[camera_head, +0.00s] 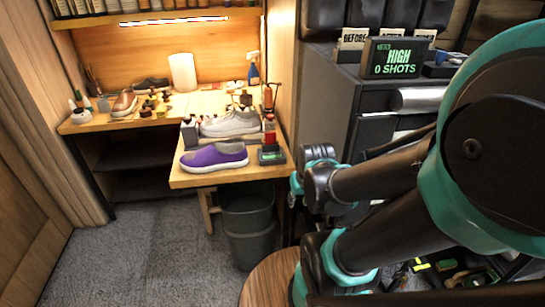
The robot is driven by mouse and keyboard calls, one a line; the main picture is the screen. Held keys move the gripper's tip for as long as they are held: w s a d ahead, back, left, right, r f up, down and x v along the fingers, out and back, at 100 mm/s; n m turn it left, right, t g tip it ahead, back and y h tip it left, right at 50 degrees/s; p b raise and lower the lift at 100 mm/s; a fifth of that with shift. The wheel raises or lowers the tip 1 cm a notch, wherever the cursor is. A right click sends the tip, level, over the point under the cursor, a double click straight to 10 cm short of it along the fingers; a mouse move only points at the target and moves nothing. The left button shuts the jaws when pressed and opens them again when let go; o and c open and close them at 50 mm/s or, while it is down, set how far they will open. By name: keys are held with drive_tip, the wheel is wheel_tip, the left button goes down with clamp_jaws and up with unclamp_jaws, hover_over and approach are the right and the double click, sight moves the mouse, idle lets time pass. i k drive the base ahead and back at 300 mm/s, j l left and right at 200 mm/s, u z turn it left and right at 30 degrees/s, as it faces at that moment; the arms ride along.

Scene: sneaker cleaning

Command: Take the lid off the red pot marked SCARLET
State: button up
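A small red item (269,131) stands at the right side of the front table extension, beside a grey-white sneaker (230,124). It may be the red pot, but it is too small here to read any SCARLET marking or make out a lid. A dark block with a greenish front (271,155) is just below it. My arm fills the right of the view, to the right of the table and apart from the red item. I cannot make out my gripper's fingers anywhere in this view.
A purple shoe (214,158) lies at the front of the wooden table (190,181). Several small pots and bottles, a brown shoe (124,102) and a white cylinder (183,72) stand behind. A dark bin (247,222) is below. Carpet (140,262) at left is clear.

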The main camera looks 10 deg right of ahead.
sight(202, 118)
drive_tip(key=k, duration=0.25)
drive_tip(key=k+u, duration=0.15)
drive_tip(key=u, duration=0.2)
drive_tip(key=k+u, duration=0.15)
drive_tip(key=u, duration=0.2)
drive_tip(key=k+j+u, duration=0.1)
drive_tip(key=u, duration=0.2)
drive_tip(key=i+j+u, duration=0.1)
drive_tip(key=i+u, duration=0.65)
drive_tip(key=i+l+u, duration=0.1)
drive_tip(key=i+u, duration=0.3)
drive_tip(key=i+z, duration=0.25)
drive_tip(key=i, duration=0.65)
drive_tip(key=i+z, duration=0.25)
drive_tip(key=i, duration=0.6)
drive_tip(key=z, duration=2.05)
